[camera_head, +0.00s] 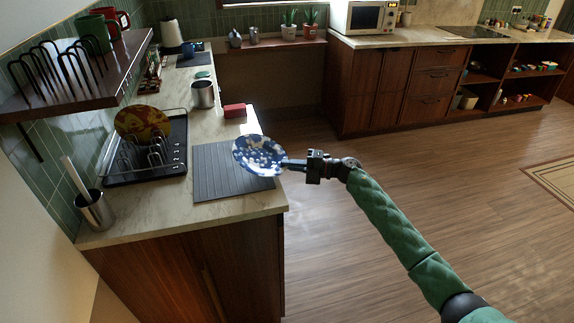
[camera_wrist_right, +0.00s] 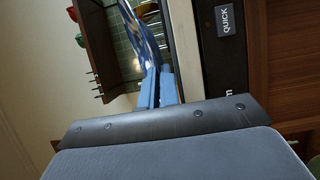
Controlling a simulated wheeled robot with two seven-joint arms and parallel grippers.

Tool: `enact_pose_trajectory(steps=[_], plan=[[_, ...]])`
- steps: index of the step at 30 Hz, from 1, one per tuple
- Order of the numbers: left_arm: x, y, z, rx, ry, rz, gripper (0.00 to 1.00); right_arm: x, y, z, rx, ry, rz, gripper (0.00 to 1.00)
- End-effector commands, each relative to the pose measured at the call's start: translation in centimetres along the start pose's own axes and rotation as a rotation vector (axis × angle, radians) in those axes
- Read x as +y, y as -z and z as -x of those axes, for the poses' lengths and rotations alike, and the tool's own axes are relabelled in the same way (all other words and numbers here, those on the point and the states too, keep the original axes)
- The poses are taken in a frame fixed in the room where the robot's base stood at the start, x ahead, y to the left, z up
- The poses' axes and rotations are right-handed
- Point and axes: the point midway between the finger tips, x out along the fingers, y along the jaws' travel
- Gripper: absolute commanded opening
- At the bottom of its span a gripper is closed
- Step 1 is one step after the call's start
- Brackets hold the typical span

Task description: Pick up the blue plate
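The blue plate (camera_head: 259,156), patterned with white spots, is tilted with its face toward the head camera. It appears raised over the right edge of the dark grey mat on the counter. My right gripper (camera_head: 285,164) reaches in from the right and is shut on the plate's right rim. In the right wrist view, the fingers (camera_wrist_right: 159,88) are close together, with the plate (camera_wrist_right: 142,36) seen nearly edge-on between and beyond them. My left gripper is not in view.
The grey mat (camera_head: 215,180) lies on the counter, beside a black dish rack (camera_head: 172,166) holding a red-yellow plate (camera_head: 143,122).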

Motion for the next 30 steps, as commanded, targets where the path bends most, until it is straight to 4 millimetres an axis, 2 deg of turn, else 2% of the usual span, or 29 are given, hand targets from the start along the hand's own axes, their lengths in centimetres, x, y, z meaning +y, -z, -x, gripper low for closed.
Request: enact_pose_trajectory(steps=[2, 5, 12, 20, 23, 30], plan=[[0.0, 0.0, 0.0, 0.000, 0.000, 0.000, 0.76, 0.1, 0.0, 0.0, 0.000, -0.001, 0.001, 0.00], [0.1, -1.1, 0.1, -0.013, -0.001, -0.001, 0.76, 0.5, 0.0, 0.0, 0.000, -0.002, 0.002, 0.00], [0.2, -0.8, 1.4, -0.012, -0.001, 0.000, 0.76, 2.8, -0.1, 0.0, 0.000, -0.002, 0.001, 0.00], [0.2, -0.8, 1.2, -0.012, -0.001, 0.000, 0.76, 2.6, 0.0, 0.0, 0.000, -0.002, 0.000, 0.00], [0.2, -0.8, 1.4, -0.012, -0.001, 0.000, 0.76, 2.9, -0.1, 0.6, -0.001, -0.001, 0.001, 0.00], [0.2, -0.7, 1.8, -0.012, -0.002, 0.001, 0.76, 3.8, 0.0, 3.4, -0.001, 0.000, 0.001, 0.00]])
